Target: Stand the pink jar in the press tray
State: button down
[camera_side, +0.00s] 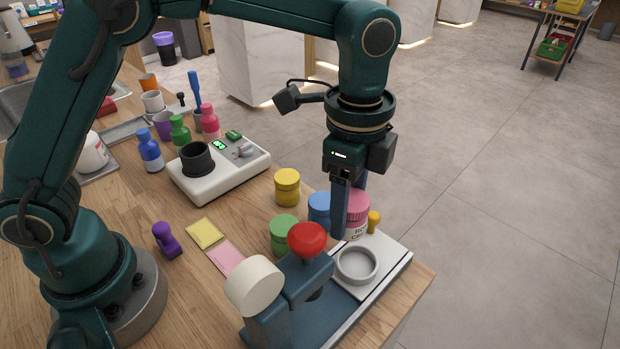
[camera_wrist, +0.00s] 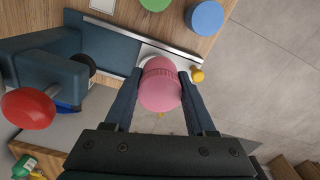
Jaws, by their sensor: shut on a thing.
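The pink jar (camera_side: 357,214) with a white label is upright between the fingers of my gripper (camera_side: 350,215), just behind the round tray in the side view. In the wrist view the pink jar (camera_wrist: 160,88) fills the space between the fingertips of my gripper (camera_wrist: 160,90), which is shut on it. The press tray (camera_side: 357,264), a shallow grey ring-shaped cup, looks empty on the pale plate of the press. The near finger hides part of the jar. I cannot tell how high its base is above the plate.
The press has a red knob (camera_side: 307,239) and a cream wheel (camera_side: 255,286), left of the tray. Blue (camera_side: 319,209), green (camera_side: 284,234) and yellow (camera_side: 287,187) jars stand nearby. A small yellow knob (camera_side: 374,221) is beside the pink jar. The counter edge is close on the right.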

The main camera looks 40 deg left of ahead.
aim_at(360, 232)
jog(key=d+f, duration=0.1)
jog(key=d, duration=0.1)
jog(key=shift+s+d+f, duration=0.1)
jog(key=shift+d+f, duration=0.2)
jog(key=shift+f, duration=2)
